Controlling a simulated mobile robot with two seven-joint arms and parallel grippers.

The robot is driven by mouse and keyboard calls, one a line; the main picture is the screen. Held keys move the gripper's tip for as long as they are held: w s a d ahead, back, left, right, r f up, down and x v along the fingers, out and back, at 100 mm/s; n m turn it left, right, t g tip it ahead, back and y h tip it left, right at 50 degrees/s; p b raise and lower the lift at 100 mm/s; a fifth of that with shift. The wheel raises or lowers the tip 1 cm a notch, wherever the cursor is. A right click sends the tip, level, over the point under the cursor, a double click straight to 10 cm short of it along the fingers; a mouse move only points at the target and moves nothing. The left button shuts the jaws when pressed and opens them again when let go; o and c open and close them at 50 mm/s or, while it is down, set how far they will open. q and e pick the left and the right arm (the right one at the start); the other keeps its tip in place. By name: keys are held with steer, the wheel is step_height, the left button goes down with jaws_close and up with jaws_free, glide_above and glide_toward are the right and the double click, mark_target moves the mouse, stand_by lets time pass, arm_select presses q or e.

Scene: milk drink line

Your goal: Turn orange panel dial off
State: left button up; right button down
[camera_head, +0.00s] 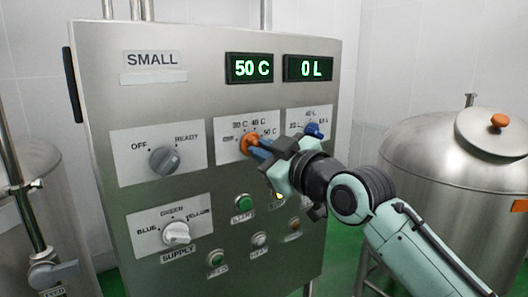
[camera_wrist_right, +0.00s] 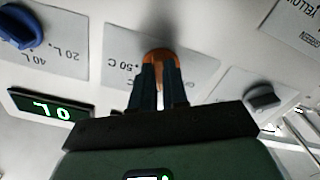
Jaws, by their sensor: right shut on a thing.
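The orange dial (camera_head: 248,139) sits on a white label plate on the steel panel, with OFF, 30 C, 40 C and 50 C marks around it. My right gripper (camera_head: 258,149) reaches in from the right and is shut on the dial. In the right wrist view the orange dial (camera_wrist_right: 161,55) shows between the two dark fingers of the right gripper (camera_wrist_right: 160,76). The fingers hide part of the dial, so I cannot tell which mark it points at. The temperature display (camera_head: 250,68) reads 50 C. My left gripper is not in view.
A blue dial (camera_head: 313,131) is close right of my gripper, under a 0 L display (camera_head: 308,68). A grey OFF/READY dial (camera_head: 165,160) and a supply dial (camera_head: 176,233) are to the left. Several buttons are below. A steel tank (camera_head: 440,150) stands right.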

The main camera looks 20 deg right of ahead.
steer(key=shift+r+n, duration=0.15)
steer(key=shift+n, duration=1.75)
steer(key=shift+r+n, duration=0.1)
steer(key=shift+n, duration=1.8)
steer(key=shift+d, duration=0.1)
steer(key=c, duration=1.1)
jaws_free()
steer(key=shift+c, duration=0.2)
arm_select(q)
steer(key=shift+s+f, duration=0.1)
arm_select(e)
steer(key=shift+f, duration=0.1)
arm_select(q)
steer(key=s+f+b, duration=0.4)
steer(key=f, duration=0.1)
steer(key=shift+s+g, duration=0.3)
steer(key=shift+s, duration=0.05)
arm_select(e)
steer(key=v, duration=1.3)
steer(key=shift+s, duration=0.2)
